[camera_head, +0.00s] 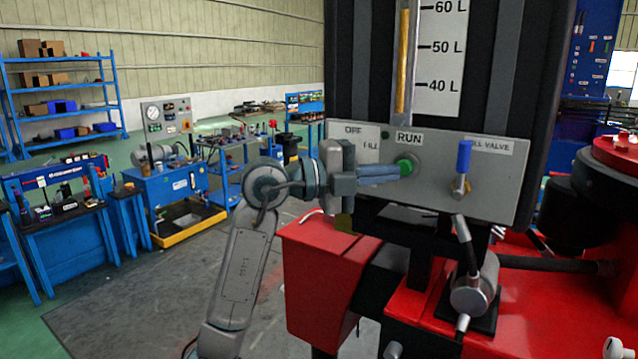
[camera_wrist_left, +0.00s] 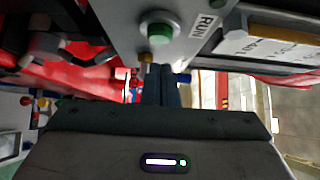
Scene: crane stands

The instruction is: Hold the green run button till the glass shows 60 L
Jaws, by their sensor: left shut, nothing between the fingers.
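The green run button (camera_head: 407,166) sits in a pale ring on the grey panel (camera_head: 495,199), beside the RUN label. It also shows in the left wrist view (camera_wrist_left: 160,34), facing my fingers. My left gripper (camera_head: 397,171) is shut and empty, its fingertips pointing right at the button and overlapping its left side in the head view. In the wrist view the fingers (camera_wrist_left: 160,85) show below the button; I cannot tell whether they touch it. The sight glass (camera_head: 402,70) holds an amber column that reaches up close to the 60 L mark, near the picture's top edge.
A blue-handled fill valve (camera_head: 464,156) stands upright on the panel, right of the button. Below the panel are a red machine body (camera_head: 322,262) and a grey fitting (camera_head: 474,294). Blue workbenches (camera_head: 70,240) and a shelf stand far left, with open floor between.

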